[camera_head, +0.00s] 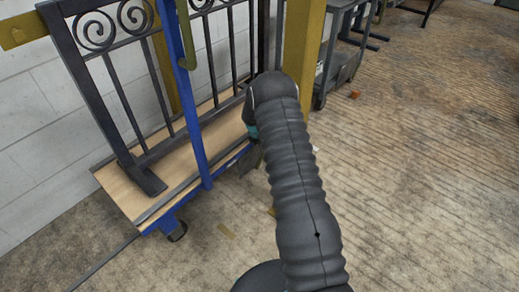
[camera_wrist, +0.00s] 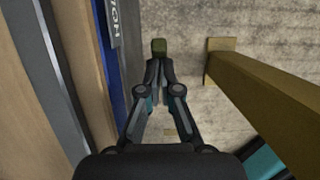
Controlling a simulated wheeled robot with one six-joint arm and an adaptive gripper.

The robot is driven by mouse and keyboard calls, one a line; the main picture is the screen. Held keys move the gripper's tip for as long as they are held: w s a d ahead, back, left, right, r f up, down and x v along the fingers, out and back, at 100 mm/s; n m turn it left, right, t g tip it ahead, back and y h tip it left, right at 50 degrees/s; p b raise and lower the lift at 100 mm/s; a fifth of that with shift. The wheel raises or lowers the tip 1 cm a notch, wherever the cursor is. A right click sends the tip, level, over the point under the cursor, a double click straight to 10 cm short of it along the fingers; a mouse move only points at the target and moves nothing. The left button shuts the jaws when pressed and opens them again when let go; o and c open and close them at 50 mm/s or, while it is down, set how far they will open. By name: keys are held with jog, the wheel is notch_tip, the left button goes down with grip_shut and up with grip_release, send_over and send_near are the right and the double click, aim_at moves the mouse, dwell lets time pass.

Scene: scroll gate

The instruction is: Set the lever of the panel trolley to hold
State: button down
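The panel trolley (camera_head: 145,222) has a blue frame and a plywood deck and stands at the left in the head view. Its blue side and a label ending in "ION" (camera_wrist: 114,22) show at the left of the wrist view. My gripper (camera_wrist: 158,68) is beside the trolley's blue edge, its fingers drawn together. A small olive block (camera_wrist: 159,46) shows right at the fingertips. I cannot tell whether it is part of the lever or is held. In the head view my arm hides most of the gripper. No lever setting is readable.
A black scroll gate (camera_head: 116,92) leans on the trolley. A blue upright (camera_head: 196,135) stands in front of it. A yellow post (camera_head: 303,45) is close to my arm and also shows in the wrist view (camera_wrist: 265,95). A grey cart (camera_head: 343,65) stands behind. The floor at right is clear.

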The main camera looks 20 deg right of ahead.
jog(key=v, duration=1.1)
jog(key=shift+a, duration=0.25)
